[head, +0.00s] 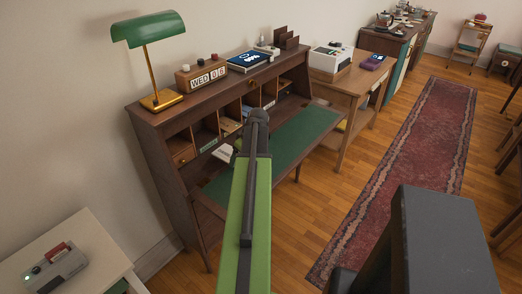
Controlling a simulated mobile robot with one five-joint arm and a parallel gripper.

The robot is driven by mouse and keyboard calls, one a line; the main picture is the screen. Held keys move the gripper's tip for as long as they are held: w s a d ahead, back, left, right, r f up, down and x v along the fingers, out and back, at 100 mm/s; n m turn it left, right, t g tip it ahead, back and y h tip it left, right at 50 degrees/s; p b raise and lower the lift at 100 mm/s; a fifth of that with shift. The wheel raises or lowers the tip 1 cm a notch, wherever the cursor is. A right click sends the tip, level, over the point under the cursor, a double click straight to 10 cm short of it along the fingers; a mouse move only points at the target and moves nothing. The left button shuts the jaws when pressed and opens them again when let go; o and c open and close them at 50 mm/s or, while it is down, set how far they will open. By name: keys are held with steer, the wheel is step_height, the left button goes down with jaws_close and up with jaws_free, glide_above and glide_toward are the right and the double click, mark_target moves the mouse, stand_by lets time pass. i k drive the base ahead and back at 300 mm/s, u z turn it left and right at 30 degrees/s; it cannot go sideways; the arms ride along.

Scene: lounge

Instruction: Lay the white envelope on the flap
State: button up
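The flap (305,133) of the brown writing desk is folded down, with a green writing surface. A small white flat piece (223,153), perhaps the envelope, shows at the desk's lower pigeonholes, just left of my arm. I cannot tell whether it lies on the flap or sticks out of a compartment. My green arm reaches up over the desk and covers part of the flap and pigeonholes. Its dark end joint shows in front of the compartments, but my gripper's fingers are not visible.
A white side table (98,248) with a grey device is at the lower left. A red rug (410,165) lies on the open floor at right.

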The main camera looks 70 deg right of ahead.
mark_target(289, 141)
steer(key=u, duration=0.05)
steer(key=k, duration=1.7)
steer(key=z, duration=0.7)
steer(key=i, duration=1.7)
steer(key=u, duration=0.05)
